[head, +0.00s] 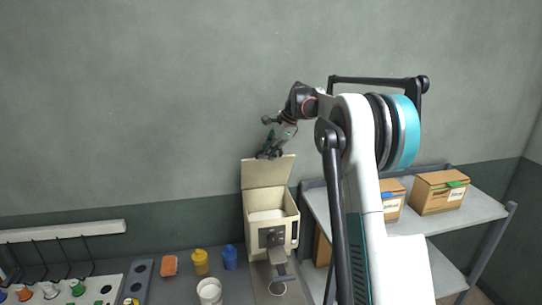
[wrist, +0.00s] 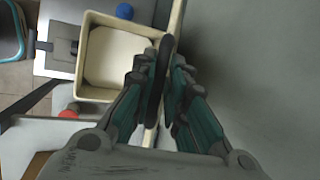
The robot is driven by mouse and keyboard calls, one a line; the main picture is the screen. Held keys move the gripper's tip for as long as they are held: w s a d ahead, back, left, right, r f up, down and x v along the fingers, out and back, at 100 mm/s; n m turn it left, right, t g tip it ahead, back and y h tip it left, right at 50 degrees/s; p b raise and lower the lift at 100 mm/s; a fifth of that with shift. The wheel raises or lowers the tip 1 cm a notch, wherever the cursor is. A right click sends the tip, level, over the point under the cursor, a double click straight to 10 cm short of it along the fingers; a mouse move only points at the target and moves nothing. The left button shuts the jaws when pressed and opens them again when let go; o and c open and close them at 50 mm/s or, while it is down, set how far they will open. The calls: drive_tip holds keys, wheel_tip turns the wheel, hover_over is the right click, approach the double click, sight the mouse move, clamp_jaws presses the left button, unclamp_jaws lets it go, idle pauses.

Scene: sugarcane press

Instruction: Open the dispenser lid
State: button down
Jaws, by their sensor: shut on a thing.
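The dispenser (head: 284,231) is a cream box on the counter, with a dark front fitting and an open top. Its lid (head: 266,172) stands raised at the back of the box, near the wall. My gripper (head: 270,153) is at the lid's upper edge. In the wrist view the lid shows edge-on as a narrow cream strip (wrist: 177,22), and my gripper (wrist: 164,75) has its two fingers on either side of it, shut on it. The open box (wrist: 98,92) with its pale inside shows to the left of the fingers.
A yellow container (head: 200,262), a blue one (head: 230,257) and a white cup (head: 209,291) stand left of the dispenser. A shelf (head: 470,213) with cardboard boxes (head: 440,193) is on the right. The grey wall (head: 150,100) is close behind the lid.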

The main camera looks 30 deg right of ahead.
drive_tip(key=shift+w+d+r+p, duration=0.2)
drive_tip(key=shift+w+r+p, duration=0.1)
drive_tip(key=shift+w, duration=0.3)
drive_tip(key=shift+w+d+r+p, duration=0.2)
drive_tip(key=shift+w+r+p, duration=0.1)
drive_tip(key=shift+w, duration=0.3)
drive_tip(key=c, duration=1.7)
unclamp_jaws()
drive_tip(key=shift+o, duration=0.2)
drive_tip(key=v, duration=1.2)
